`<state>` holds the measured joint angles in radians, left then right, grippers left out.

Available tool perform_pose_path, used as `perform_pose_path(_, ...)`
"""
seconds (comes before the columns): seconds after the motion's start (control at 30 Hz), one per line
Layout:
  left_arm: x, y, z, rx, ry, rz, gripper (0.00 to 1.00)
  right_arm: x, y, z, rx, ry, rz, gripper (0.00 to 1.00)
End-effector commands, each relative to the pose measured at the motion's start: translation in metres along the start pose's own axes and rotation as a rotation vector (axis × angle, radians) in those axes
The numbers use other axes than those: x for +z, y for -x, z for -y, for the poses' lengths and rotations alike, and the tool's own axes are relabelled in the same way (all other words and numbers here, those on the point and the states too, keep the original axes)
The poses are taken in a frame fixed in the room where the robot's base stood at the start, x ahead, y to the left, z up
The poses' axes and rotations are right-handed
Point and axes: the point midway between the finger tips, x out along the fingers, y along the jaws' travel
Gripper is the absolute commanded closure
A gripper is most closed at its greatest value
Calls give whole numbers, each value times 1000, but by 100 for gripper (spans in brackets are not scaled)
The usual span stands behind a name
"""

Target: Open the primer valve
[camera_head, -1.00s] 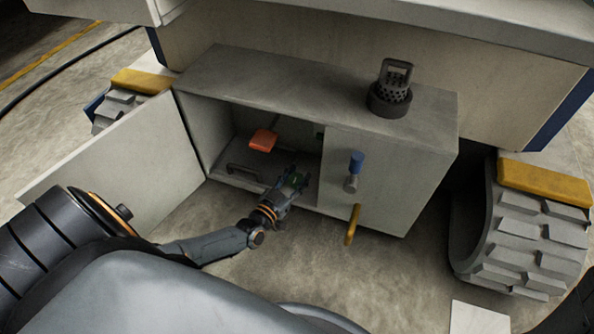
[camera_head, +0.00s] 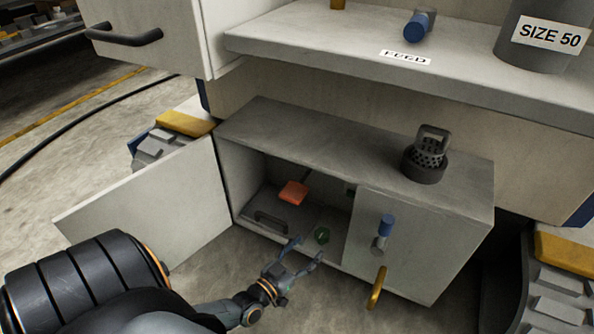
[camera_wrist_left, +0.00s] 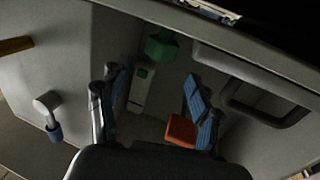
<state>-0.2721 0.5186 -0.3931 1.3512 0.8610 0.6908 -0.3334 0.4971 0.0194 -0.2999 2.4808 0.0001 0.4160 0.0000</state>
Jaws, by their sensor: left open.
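No part is labelled as the primer valve. An orange-red paddle (camera_head: 293,193) sits farther back. A blue-ended handle (camera_head: 386,225) and a yellow lever (camera_head: 377,288) are on the cabinet's front right. My left gripper (camera_head: 307,250) is open and empty, just in front of the opening, apart from the green knob. In the left wrist view its fingers (camera_wrist_left: 152,80) are spread. My right gripper is out of view.
The cabinet door (camera_head: 150,205) stands open to the left. A dark bar handle (camera_head: 270,222) lies low in the opening. A black perforated fitting (camera_head: 428,155) stands on the cabinet top (camera_head: 330,145). A shelf (camera_head: 450,75) overhangs above. Bare floor lies in front.

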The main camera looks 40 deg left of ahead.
Motion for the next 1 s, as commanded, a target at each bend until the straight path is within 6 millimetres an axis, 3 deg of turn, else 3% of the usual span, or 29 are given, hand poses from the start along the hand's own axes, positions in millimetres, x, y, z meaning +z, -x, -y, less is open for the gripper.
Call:
perform_pose_path(0.1,0,22,0,0,-1,1,36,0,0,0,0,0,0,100)
perform_pose_path(0.3,0,38,0,0,-1,-1,36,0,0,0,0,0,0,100)
perform_pose_path(0.87,0,39,0,0,-1,-1,36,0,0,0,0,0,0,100)
perform_pose_path(1.0,-10,39,0,0,-1,-2,36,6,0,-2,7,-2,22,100)
